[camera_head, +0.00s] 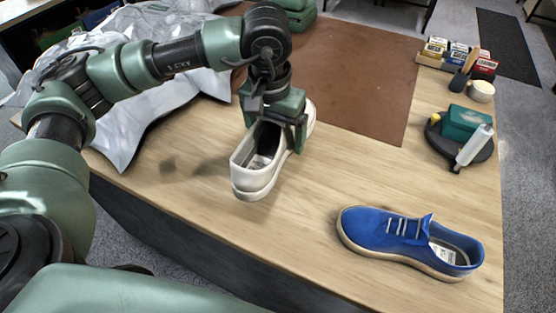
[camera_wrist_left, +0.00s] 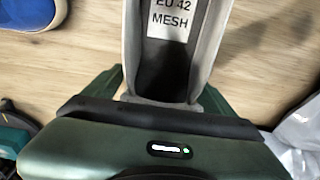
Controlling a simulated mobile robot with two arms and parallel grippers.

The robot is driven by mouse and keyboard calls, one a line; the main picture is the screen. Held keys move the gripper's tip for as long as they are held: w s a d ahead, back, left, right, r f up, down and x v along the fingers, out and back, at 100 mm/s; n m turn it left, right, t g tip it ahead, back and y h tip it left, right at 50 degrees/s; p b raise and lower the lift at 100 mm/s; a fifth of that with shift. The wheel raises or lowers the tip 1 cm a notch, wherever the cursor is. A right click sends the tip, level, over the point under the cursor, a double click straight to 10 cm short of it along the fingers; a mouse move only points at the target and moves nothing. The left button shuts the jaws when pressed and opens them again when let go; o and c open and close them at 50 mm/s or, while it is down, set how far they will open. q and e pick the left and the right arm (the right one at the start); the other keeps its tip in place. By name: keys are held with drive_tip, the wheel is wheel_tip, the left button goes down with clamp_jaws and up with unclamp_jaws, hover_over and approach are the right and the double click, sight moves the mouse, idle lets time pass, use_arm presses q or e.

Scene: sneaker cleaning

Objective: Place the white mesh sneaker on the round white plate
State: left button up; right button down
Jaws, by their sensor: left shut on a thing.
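The white mesh sneaker (camera_head: 256,178) hangs in my left gripper (camera_head: 274,120), with its heel end toward the front of the table. The gripper's fingers are shut on its sides near the opening. A shadow on the wood, apart from the shoe, shows it is held above the table. In the left wrist view the sneaker (camera_wrist_left: 213,48) fills the jaws, and its insole label reads EU 42 MESH. A blue sneaker (camera_head: 395,230) lies at the front right of the table. I see no round white plate in these frames. My right gripper is not in view.
A brown mat (camera_head: 370,75) covers the back middle. A round dark tray (camera_head: 482,152) with a green box and white bottle stands at right. Small boxes (camera_head: 435,48) stand behind it, and crumpled silver sheeting (camera_head: 125,120) lies at left. Wood between the sneakers is clear.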

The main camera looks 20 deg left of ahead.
use_arm(q)
wheel_tip(320, 180, down, 5)
drive_tip(key=shift+f+p, duration=0.2)
drive_tip(key=shift+p, duration=0.15)
wheel_tip(320, 180, down, 4)
drive_tip(key=shift+r+p, duration=0.15)
drive_tip(key=shift+p, duration=0.3)
drive_tip(key=shift+f, duration=0.3)
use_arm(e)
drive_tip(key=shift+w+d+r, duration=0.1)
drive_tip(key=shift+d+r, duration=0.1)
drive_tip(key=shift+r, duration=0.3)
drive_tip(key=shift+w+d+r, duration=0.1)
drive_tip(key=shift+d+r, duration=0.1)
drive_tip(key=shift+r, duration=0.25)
use_arm(q)
drive_tip(key=shift+f, duration=0.1)
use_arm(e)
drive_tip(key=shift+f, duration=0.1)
use_arm(q)
drive_tip(key=shift+f+b, duration=0.1)
drive_tip(key=shift+b, duration=0.2)
drive_tip(key=o, duration=1.6)
drive_tip(key=shift+r, duration=0.2)
